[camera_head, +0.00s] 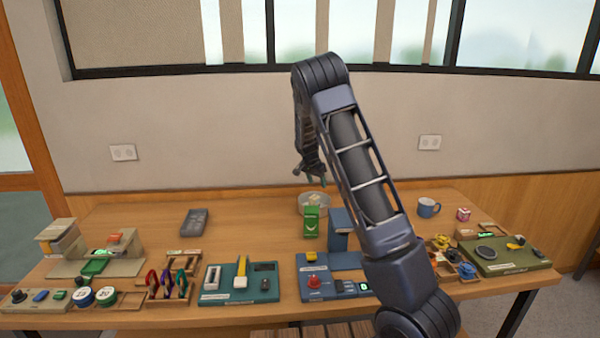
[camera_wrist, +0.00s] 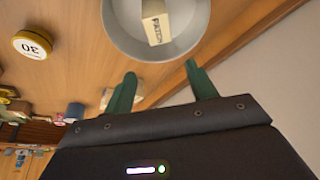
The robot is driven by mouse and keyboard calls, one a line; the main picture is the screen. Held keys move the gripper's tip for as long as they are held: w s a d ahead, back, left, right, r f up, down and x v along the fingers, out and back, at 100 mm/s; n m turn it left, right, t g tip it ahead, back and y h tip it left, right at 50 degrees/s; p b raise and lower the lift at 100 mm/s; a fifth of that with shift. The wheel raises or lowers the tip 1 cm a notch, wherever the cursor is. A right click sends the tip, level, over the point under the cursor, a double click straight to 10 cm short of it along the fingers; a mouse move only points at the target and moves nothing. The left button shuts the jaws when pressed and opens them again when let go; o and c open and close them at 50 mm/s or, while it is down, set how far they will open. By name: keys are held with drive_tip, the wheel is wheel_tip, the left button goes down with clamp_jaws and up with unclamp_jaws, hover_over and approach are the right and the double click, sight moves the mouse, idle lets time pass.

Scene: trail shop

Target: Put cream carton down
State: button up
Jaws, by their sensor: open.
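The cream carton (camera_wrist: 156,22), a small pale block with dark lettering, lies inside a round grey bowl (camera_wrist: 118,38) in the wrist view. The bowl (camera_head: 314,209) also shows in the head view at the back middle of the table, with the pale top of the carton (camera_head: 315,197) inside it. My gripper (camera_wrist: 161,84) is open, with nothing between its two green fingers. The fingers are apart from the carton. In the head view my gripper (camera_head: 311,176) hangs just above the bowl, partly hidden by my arm.
A green carton (camera_head: 311,222) stands just in front of the bowl, beside a blue upright block (camera_head: 339,232). A dark handheld device (camera_head: 194,222) lies to the left. A blue mug (camera_head: 428,208) stands to the right. Several boards line the front edge. The back left table is clear.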

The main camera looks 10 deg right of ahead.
drive_tip(key=s+d+r+n+y, duration=0.2)
drive_tip(key=s+d+r, duration=0.2)
drive_tip(key=s+r, duration=0.75)
drive_tip(key=s+d+r+n+y, duration=0.15)
drive_tip(key=s+d+r, duration=0.25)
drive_tip(key=s+r, duration=0.7)
drive_tip(key=s+n+t, duration=0.1)
drive_tip(key=s+n, duration=0.4)
drive_tip(key=s, duration=2.4)
drive_tip(key=shift+s+d+f, duration=0.25)
drive_tip(key=shift+d+f, duration=0.05)
drive_tip(key=shift+d, duration=0.1)
